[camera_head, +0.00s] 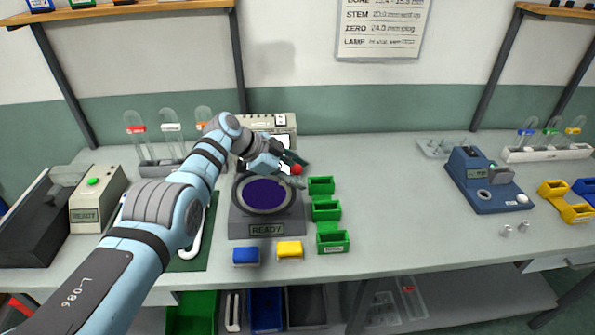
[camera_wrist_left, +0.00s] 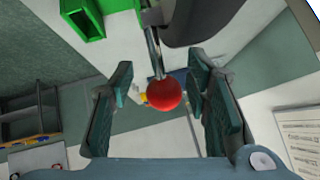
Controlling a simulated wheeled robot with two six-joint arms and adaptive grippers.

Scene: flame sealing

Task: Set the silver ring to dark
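The silver ring (camera_head: 263,213) surrounds a dark purple disc (camera_head: 265,192) on a grey device with a READY label (camera_head: 267,229). A red ball knob (camera_head: 296,169) is at its upper right edge, partly hidden by my gripper. In the left wrist view the red knob (camera_wrist_left: 164,94) sits on a thin metal rod (camera_wrist_left: 152,45). My left gripper (camera_head: 299,171) is open, its fingers on either side of the knob. The wrist view shows gaps between the knob and both fingers (camera_wrist_left: 158,100). My right gripper is not in view.
Green bins (camera_head: 326,210) stand just right of the device. A tube rack (camera_head: 160,164) is behind my left arm. The table right of the green bins is clear up to a blue machine (camera_head: 480,185).

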